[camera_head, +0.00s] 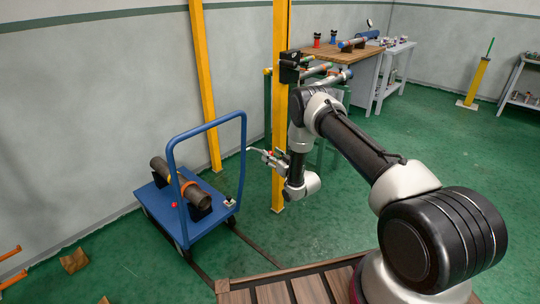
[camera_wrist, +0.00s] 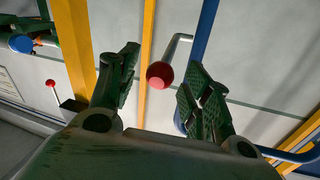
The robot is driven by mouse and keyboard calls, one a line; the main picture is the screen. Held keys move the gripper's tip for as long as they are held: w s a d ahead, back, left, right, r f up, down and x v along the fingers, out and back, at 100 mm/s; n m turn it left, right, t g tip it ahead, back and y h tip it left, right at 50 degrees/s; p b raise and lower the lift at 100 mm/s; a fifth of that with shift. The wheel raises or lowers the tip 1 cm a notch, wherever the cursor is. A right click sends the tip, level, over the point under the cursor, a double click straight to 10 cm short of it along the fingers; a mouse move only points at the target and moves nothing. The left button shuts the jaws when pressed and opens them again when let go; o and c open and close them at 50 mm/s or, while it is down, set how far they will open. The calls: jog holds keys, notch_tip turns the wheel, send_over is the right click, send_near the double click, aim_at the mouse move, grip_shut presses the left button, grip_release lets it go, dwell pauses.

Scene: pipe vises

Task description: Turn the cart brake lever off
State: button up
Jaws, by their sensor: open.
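The blue cart (camera_head: 205,229) stands on the floor at left centre, with a tall blue tube handle (camera_head: 243,170). A grey lever (camera_head: 257,150) sticks out to the right from beside the handle's right post, toward my gripper (camera_head: 270,158). In the wrist view, the lever rod (camera_wrist: 178,45) ends in a red ball knob (camera_wrist: 160,75). The knob appears between the two open fingers of my gripper (camera_wrist: 160,72). No contact is clear. The handle tube (camera_wrist: 205,35) is just behind the right finger.
A dark pipe (camera_head: 180,185) lies on the cart. A yellow post (camera_head: 280,100) stands close to my gripper, and another yellow post (camera_head: 205,90) is behind the cart. A workbench (camera_head: 350,55) is at the back. Green floor is free at right.

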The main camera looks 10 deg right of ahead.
jog(key=shift+x, duration=0.9)
